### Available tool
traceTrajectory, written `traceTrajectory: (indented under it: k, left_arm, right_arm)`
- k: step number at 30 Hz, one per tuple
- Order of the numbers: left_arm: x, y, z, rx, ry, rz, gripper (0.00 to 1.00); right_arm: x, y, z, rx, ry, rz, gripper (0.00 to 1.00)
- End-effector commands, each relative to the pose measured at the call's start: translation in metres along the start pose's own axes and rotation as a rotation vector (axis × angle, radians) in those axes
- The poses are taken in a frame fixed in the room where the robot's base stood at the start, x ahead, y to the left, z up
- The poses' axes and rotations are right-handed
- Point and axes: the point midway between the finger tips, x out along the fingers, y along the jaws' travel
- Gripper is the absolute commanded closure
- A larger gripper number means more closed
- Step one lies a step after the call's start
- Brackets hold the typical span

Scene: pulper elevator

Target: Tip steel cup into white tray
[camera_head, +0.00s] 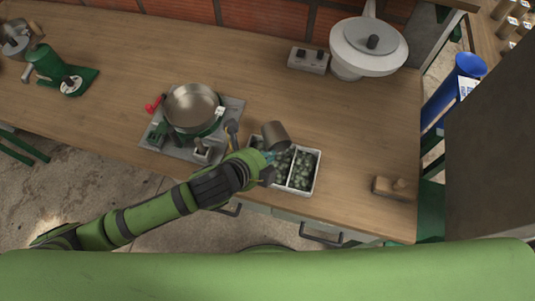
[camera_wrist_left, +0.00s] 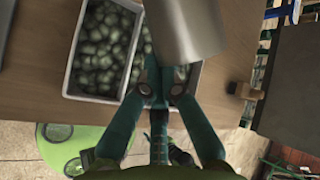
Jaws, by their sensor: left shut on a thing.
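The steel cup (camera_head: 275,136) is held above the back part of the white tray (camera_head: 318,172) and looks tilted in the head view. My left gripper (camera_head: 264,157) is shut on the cup. In the left wrist view the cup (camera_wrist_left: 186,28) stands out beyond the fingertips (camera_wrist_left: 164,88), and its smooth side faces the camera. Its inside is hidden. The tray (camera_wrist_left: 71,65) has a divider, and greenish round pieces lie on both sides of it. The gripper and cup cover part of the tray. My right gripper is not in view.
A burner stand with a steel pan (camera_head: 192,108) is left of the tray. A white round-topped machine (camera_head: 369,46) stands behind, with a small switch box (camera_head: 308,59). A wooden block (camera_head: 394,188) lies at the right. The bench between tray and machine is clear.

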Motion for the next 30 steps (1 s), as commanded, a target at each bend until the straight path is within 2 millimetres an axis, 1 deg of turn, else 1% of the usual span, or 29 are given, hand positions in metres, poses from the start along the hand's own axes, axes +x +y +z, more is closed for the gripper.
traceTrajectory:
  k: [1,6,14,21,24,29,30]
  left_arm:
    - [-0.002,-0.004,0.004,-0.026,0.025,0.016,1.0]
    - [-0.003,-0.008,0.009,-0.121,0.129,0.074,1.0]
    - [-0.006,-0.015,0.017,-0.271,0.291,0.166,1.0]
    - [-0.011,-0.025,0.025,-0.43,0.467,0.261,1.0]
    - [-0.011,-0.026,0.029,-0.5,0.542,0.307,1.0]
    - [-0.007,-0.026,0.033,-0.63,0.685,0.384,1.0]
    - [-0.006,-0.025,0.034,-0.667,0.726,0.407,1.0]
  right_arm:
    - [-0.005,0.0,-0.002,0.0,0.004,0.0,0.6]
    - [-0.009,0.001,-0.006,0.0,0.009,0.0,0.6]
    - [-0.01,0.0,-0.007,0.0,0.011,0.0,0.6]
    - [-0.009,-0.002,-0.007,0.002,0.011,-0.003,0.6]
    - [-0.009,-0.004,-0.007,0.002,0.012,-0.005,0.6]
    - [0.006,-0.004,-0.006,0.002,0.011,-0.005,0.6]
    - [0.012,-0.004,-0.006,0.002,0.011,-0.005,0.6]
